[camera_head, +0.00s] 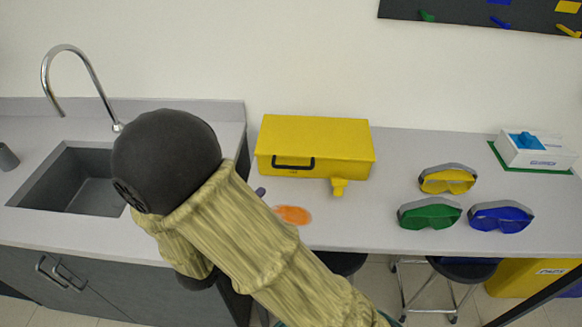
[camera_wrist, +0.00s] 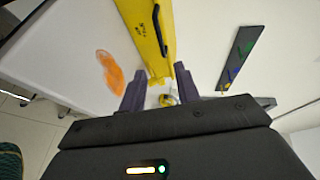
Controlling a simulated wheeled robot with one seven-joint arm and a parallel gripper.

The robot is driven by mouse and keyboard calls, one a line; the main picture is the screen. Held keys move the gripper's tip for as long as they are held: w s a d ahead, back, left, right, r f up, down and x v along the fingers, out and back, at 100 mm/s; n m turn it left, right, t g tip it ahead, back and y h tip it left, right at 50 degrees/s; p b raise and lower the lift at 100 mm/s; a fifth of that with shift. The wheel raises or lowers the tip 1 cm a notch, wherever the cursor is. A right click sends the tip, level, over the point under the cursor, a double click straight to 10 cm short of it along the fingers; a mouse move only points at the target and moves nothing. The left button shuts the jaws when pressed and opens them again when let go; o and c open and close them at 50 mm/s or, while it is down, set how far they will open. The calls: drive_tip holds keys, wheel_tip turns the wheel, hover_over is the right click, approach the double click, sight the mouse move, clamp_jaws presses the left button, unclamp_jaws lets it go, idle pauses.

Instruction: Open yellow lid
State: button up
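A yellow box (camera_head: 315,148) with a yellow lid (camera_head: 317,128) stands on the counter. The lid looks closed. A black handle (camera_head: 293,163) is on the box's front face. A small yellow piece (camera_head: 339,187) sticks out at the front, right of the handle. The box also shows in the wrist view (camera_wrist: 148,35), with its black handle (camera_wrist: 160,30). My gripper (camera_wrist: 160,70) is open, its two fingers apart and pointing toward the box. A small pale and yellow thing shows between the fingers; I cannot tell what it is. In the head view my arm hides most of the gripper.
An orange patch (camera_head: 292,215) lies on the counter before the box. Yellow (camera_head: 448,180), green (camera_head: 429,214) and blue goggles (camera_head: 501,217) lie to the right. A white box (camera_head: 536,150) stands far right. A sink (camera_head: 75,180) is left. Stools stand below the counter.

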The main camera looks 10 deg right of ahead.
sight(291, 167)
drive_tip(key=shift+w, duration=0.1)
drive_tip(key=p+x, duration=0.3)
drive_tip(key=x, duration=1.4)
drive_tip(key=shift+d+f, duration=0.1)
drive_tip(key=shift+d, duration=0.1)
drive_tip(key=shift+c, duration=0.4)
clamp_jaws()
